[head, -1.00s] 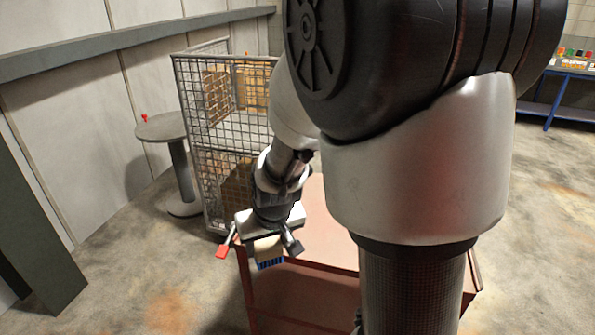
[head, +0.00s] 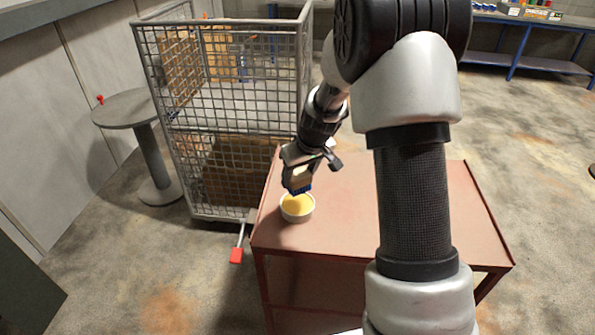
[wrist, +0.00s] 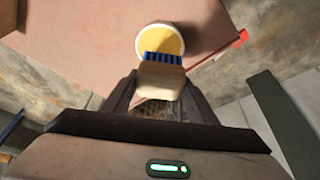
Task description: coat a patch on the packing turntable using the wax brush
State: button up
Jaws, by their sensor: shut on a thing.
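The wax brush, a pale wooden block (head: 297,181) with blue bristles, points down from my gripper (head: 299,162). In the wrist view my gripper (wrist: 158,98) is shut on the brush's block (wrist: 160,80). A white tub (head: 297,217) of yellow wax stands on the near left corner of the red-brown cart. The bristles are over the tub, overlapping its yellow surface in the wrist view (wrist: 162,35); I cannot tell whether they touch the wax. A round grey pedestal table (head: 128,110), seemingly the turntable, stands at the left with a small red knob on its edge.
A wire mesh cage (head: 220,120) with cardboard boxes stands between the pedestal table and the cart (head: 345,215). A red-tipped lever (head: 236,255) sticks out by the cage's foot. A blue bench (head: 530,50) is at the back right. The cart top right of the tub is clear.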

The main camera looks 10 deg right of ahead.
jog(key=shift+w+f, duration=0.3)
jog(key=shift+w, duration=0.25)
jog(key=shift+w+f, duration=0.25)
jog(key=shift+w, duration=0.25)
jog(key=shift+n, duration=0.3)
jog(key=shift+f+b, duration=1.6)
jog(key=shift+f, duration=1.3)
jog(key=shift+s+f+b, duration=0.1)
jog(key=shift+f+b, duration=0.5)
jog(key=shift+b, duration=0.25)
jog(key=shift+r, duration=0.1)
jog(key=shift+r+p, duration=1.75)
jog(key=shift+r, duration=1.7)
